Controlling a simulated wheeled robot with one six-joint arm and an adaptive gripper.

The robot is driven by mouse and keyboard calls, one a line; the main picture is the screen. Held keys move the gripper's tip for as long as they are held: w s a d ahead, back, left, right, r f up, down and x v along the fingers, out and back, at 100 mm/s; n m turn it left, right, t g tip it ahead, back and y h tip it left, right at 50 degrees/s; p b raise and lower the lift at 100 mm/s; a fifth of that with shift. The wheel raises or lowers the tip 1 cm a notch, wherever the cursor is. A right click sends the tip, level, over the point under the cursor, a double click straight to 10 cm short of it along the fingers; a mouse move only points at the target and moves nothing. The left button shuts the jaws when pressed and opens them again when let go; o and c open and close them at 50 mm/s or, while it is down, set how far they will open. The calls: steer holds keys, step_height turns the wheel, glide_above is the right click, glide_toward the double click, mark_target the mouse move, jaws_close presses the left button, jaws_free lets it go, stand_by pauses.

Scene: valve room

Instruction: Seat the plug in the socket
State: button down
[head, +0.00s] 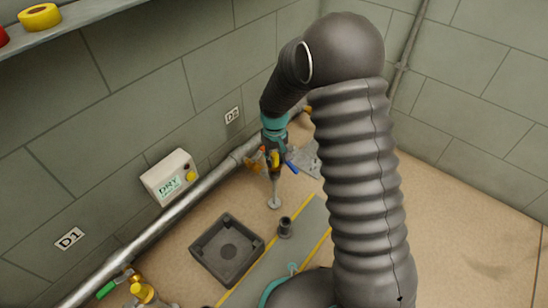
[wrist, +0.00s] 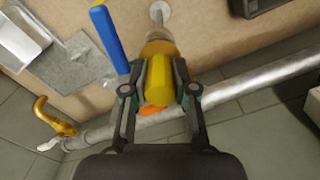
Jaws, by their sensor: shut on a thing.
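My gripper (wrist: 160,92) is shut on a yellow piece (wrist: 158,78) with a bit of orange under it. In the head view my gripper (head: 272,152) points down near the wall pipe. Below the held piece a tan stem (head: 275,187) runs down to a pale round disc (head: 275,203); I cannot tell whether they are joined to it. A blue lever (wrist: 110,40) stands beside the jaws. A small dark cylinder (head: 285,228) stands upright on the grey strip. A dark square box (head: 205,254) has a round dark mark in its floor. I cannot tell which is plug or socket.
A metal pipe (head: 160,228) runs along the wall, with a yellow valve (head: 143,291) and green lever near D1. A control box (head: 169,177) reads DRY. A metal plate (wrist: 75,65) lies beside the blue lever. Open floor (head: 470,215) lies to the right.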

steer(key=shift+f, duration=0.45)
stand_by(0.5)
steer(key=c, duration=0.8)
jaws_free()
steer(key=shift+c, duration=0.2)
steer(key=o, duration=0.5)
steer(key=shift+r, duration=0.1)
steer(key=shift+r+p, duration=2.5)
steer(key=shift+r, duration=1.2)
